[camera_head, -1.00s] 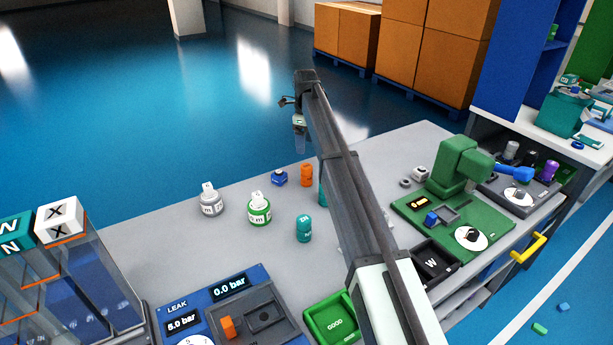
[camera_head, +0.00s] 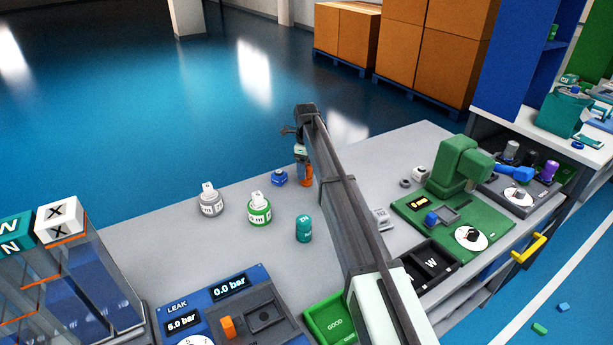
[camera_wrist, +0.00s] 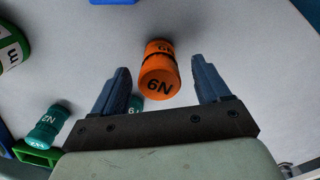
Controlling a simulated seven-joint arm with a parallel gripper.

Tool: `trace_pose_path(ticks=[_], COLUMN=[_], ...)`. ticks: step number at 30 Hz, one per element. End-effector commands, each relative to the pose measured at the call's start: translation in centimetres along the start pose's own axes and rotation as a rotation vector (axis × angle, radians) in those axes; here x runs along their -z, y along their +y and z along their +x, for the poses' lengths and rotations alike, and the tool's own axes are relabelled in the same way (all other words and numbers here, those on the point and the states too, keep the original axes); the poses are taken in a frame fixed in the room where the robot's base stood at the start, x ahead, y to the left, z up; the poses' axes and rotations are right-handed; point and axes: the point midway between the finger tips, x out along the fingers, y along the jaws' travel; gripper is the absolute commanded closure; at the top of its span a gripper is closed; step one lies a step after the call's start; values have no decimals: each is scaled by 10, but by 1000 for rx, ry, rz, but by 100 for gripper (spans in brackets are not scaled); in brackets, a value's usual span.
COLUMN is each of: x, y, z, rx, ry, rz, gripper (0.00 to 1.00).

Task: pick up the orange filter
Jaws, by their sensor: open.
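The orange filter (camera_wrist: 159,72) is a short upright cylinder with a dark "6N" on it. In the wrist view it is ahead of my gripper (camera_wrist: 160,85), in line with the gap between the two blue-grey fingers. The fingers are apart and do not touch it. In the head view the orange filter (camera_head: 305,178) stands near the table's far edge, its upper part covered by my gripper (camera_head: 301,165), which is right over it.
A blue part (camera_head: 279,178) stands close to the left of the filter. A teal filter (camera_head: 304,228), a green-ringed white canister (camera_head: 259,208) and a grey-white canister (camera_head: 210,200) stand nearer or further left. The grey table (camera_head: 170,240) is bare around them.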

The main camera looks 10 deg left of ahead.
Motion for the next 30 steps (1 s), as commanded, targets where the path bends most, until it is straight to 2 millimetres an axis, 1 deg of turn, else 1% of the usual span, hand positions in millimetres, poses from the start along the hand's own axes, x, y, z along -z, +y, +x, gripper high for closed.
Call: trace_pose_path(ticks=[1, 6, 9, 14, 17, 30], x=[2, 2, 2, 1, 1, 1], y=[1, 1, 1, 1, 1, 1], z=[8, 28, 32, 32, 32, 32], rx=[-2, -1, -1, 0, 0, -1], ry=[1, 1, 0, 0, 0, 0], rz=[0, 0, 0, 0, 0, 0], gripper=[24, 24, 24, 24, 32, 74])
